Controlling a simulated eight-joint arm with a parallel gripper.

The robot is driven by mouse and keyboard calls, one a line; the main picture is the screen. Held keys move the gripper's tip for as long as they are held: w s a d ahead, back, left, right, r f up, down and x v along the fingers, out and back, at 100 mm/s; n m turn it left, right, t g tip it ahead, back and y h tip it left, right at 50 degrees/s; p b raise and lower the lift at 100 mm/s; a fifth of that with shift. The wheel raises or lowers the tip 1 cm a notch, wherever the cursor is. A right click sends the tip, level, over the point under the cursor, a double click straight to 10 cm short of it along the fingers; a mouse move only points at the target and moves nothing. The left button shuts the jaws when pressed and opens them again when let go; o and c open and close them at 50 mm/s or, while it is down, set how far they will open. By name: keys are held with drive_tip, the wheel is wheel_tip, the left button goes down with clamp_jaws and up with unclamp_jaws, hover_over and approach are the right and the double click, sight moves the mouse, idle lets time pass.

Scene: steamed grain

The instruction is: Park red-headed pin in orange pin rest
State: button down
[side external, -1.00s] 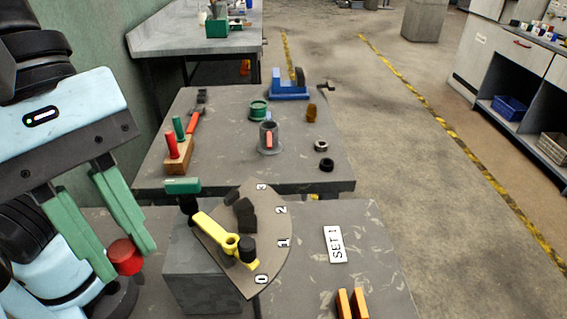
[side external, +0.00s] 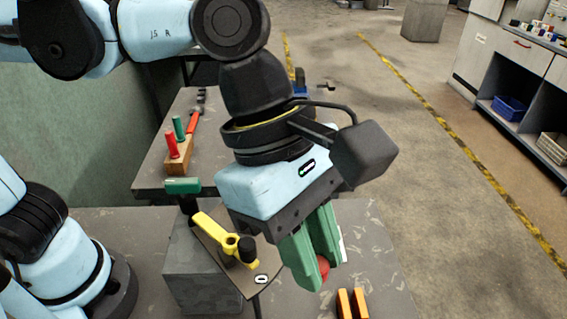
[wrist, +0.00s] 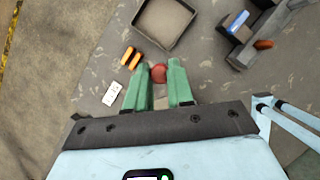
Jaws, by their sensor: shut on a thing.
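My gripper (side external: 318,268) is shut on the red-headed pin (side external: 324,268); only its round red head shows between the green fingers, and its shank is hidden. In the wrist view the red head (wrist: 158,73) sits at the fingertips of my gripper (wrist: 163,78). The orange pin rest (side external: 351,303) shows as two upright orange pieces with a gap, at the front edge of the side view, to the right of and apart from my gripper. In the wrist view the rest (wrist: 131,57) lies just left of the red head.
A yellow lever (side external: 226,240) on a grey block (side external: 200,275) stands left of my gripper. A square open tray (wrist: 141,30) lies beyond the rest in the wrist view. A white SET 1 tag (wrist: 112,93) lies near the rest. A wooden block (side external: 180,165) holds red and green pegs.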

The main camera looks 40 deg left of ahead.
drive_tip(key=w+d+f, duration=0.2)
drive_tip(key=w+f, duration=0.7)
drive_tip(key=f, duration=0.5)
drive_tip(key=shift+d+f, duration=0.1)
drive_tip(key=shift+f, duration=1.5)
idle(1.6)
drive_tip(key=c, duration=0.9)
unclamp_jaws()
drive_tip(key=shift+r, duration=0.15)
drive_tip(key=v, duration=1.2)
